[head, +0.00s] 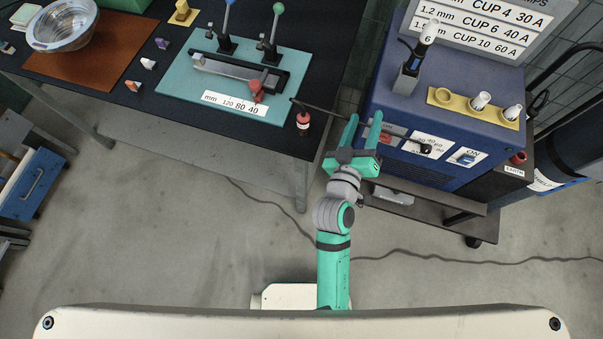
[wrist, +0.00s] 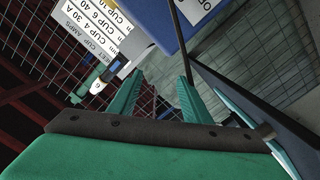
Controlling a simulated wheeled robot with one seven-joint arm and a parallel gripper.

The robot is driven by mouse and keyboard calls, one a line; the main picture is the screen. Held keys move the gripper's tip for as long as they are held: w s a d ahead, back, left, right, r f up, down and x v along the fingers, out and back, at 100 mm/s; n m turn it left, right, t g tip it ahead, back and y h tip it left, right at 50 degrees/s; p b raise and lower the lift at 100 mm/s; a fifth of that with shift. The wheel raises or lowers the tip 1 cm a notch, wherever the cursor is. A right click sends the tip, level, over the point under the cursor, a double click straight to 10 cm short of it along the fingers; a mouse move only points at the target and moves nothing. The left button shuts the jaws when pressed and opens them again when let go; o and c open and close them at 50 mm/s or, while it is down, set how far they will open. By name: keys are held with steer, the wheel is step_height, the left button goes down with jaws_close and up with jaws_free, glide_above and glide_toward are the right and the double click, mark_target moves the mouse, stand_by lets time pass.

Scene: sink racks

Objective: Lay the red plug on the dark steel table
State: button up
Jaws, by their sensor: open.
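The dark steel table (head: 140,75) fills the upper left of the head view. A small red piece (head: 385,138) shows on the front of the blue machine, just right of my gripper; I cannot tell whether it is the red plug.
The blue machine (head: 400,105) stands on a trolley at the right, with a yellow cup holder (head: 470,105) on top. A thin dark rod (head: 325,111) spans the gap near my fingers. A teal board (head: 190,85), brown mat (head: 70,72) and metal bowl (head: 62,35) occupy the table.

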steer(key=s+a+f+m+y, duration=0.1)
steer(key=s+a+f+y, duration=0.1)
steer(key=s+a, duration=0.3)
steer(key=s+a+f+m+y, duration=0.1)
steer(key=s+a, duration=0.4)
steer(key=s, duration=0.9)
steer(key=s+a+f+m+y, duration=0.1)
steer(key=s+a+f+y, duration=0.2)
steer(key=s, duration=0.6)
steer(key=shift+s+a+m+g, duration=0.3)
steer(key=shift+s+a+g, duration=0.1)
steer(key=shift+a, duration=0.9)
steer(key=shift+f, duration=0.1)
steer(key=c, duration=0.3)
steer(key=shift+a, duration=0.1)
